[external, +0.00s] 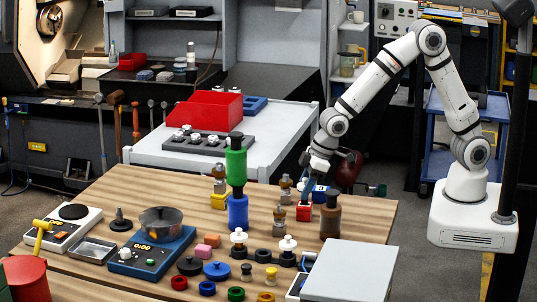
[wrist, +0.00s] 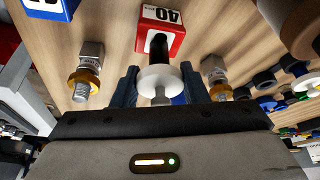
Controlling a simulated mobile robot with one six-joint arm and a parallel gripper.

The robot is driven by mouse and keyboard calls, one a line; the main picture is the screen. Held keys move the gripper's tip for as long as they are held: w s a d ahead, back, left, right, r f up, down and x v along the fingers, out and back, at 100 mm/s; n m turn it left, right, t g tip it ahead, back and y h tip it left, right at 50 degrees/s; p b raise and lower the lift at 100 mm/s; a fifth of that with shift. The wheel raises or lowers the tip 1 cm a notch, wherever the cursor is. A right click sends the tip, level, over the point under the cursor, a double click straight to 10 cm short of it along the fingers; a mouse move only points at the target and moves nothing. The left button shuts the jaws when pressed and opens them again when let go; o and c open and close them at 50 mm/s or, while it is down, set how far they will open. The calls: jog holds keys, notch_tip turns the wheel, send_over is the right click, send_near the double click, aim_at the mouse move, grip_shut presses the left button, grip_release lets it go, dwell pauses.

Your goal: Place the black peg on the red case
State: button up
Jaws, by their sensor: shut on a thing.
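The black peg (wrist: 159,48) has a dark shaft with a wide white collar and a grey end. My gripper (wrist: 160,88) is shut on it, one blue finger on each side. The red case (wrist: 160,14), a red block with a white label reading 40, lies straight beyond the dark end of the peg. The red case also shows in the external view (external: 304,213) on the wooden table, below my gripper (external: 307,188). The peg's dark end overlaps the red case in the wrist view; I cannot tell whether they touch.
A blue case (wrist: 52,8) stands beside the red one. Metal fittings with brass rings (wrist: 86,77) (wrist: 215,76) stand left and right of the peg. A brown bottle-like part (external: 331,215) and a green-and-blue stack (external: 237,165) stand close by on the crowded table (external: 372,213).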

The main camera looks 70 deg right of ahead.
jog(key=o, duration=0.6)
jog(key=shift+f, duration=0.2)
jog(key=o, duration=0.5)
jog(key=shift+r, duration=0.1)
jog(key=shift+r, duration=0.45)
jog(key=b+v, duration=0.1)
jog(key=v, duration=1)
jog(key=s+d+r+m+h, duration=0.1)
jog(key=s+d, duration=0.3)
jog(key=d, duration=0.3)
jog(key=s+d+r+m, duration=0.2)
jog(key=s+d, duration=0.2)
jog(key=d, duration=0.4)
jog(key=s+d+f+m+g+h, duration=0.1)
jog(key=s+d+m, duration=0.1)
jog(key=s+d, duration=0.6)
jog(key=s, duration=0.4)
jog(key=shift+d+f, duration=0.3)
jog(key=shift+d, duration=0.1)
